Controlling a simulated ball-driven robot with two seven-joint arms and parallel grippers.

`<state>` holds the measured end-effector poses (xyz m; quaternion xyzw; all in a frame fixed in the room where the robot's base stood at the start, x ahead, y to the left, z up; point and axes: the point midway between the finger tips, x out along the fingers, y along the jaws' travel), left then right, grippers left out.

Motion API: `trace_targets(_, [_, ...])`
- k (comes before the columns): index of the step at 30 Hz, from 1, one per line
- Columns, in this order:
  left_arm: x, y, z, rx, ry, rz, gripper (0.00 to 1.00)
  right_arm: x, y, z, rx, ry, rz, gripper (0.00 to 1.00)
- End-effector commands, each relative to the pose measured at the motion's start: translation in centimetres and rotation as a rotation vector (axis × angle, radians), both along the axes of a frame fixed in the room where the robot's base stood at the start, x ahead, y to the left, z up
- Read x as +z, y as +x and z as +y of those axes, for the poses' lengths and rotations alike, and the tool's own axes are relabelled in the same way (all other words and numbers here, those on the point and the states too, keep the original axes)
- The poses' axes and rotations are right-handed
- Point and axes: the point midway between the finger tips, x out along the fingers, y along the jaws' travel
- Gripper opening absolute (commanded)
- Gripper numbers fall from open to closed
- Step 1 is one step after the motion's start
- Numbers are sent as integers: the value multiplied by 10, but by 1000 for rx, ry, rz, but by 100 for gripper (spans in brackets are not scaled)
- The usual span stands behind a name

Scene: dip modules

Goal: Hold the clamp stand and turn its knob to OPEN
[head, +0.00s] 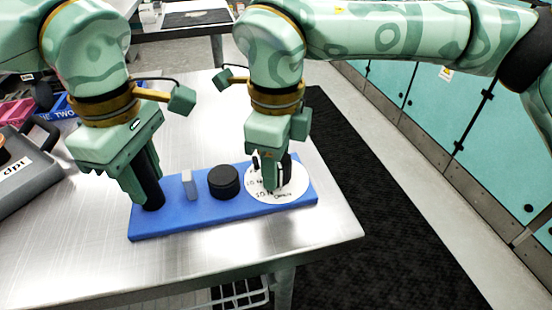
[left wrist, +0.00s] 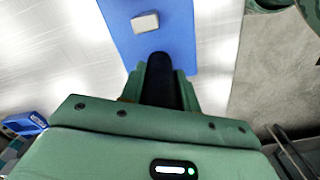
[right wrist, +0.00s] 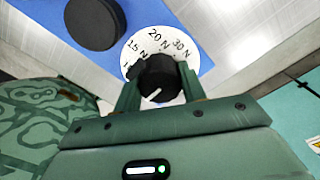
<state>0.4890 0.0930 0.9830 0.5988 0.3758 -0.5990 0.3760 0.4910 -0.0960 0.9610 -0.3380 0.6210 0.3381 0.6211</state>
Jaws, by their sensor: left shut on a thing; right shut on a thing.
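The clamp stand is a long blue base (head: 210,212) lying on the metal table, with a black post (head: 153,196) at its left end. A white dial (head: 262,196) with a black knob (head: 287,167) is at its right end. My left gripper (head: 148,185) is shut on the post, which also shows between its fingers in the left wrist view (left wrist: 160,72). My right gripper (head: 272,170) is shut on the knob. In the right wrist view the knob (right wrist: 158,72) has a short white line, and the dial reads 15 N, 20 N and 30 N; other marks are partly hidden.
A small grey block (head: 189,184) and a black round disc (head: 223,182) sit on the base between the grippers. A grey case (head: 28,170) and a blue bin (head: 57,108) stand at the left. The table's right and front edges are close to the stand.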

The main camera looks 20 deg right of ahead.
Motion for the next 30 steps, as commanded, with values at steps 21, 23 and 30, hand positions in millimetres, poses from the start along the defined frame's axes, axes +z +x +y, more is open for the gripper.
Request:
trace_targets(21, [-3, 0, 1, 0, 4, 4, 0, 7, 1, 0, 0, 1, -2, 63])
trace_targets(23, [-3, 0, 1, 0, 4, 4, 0, 16, 1, 0, -1, 1, -3, 63])
trace_targets(30, [-3, 0, 1, 0, 4, 4, 0, 72, 0, 0, -1, 0, -5, 63])
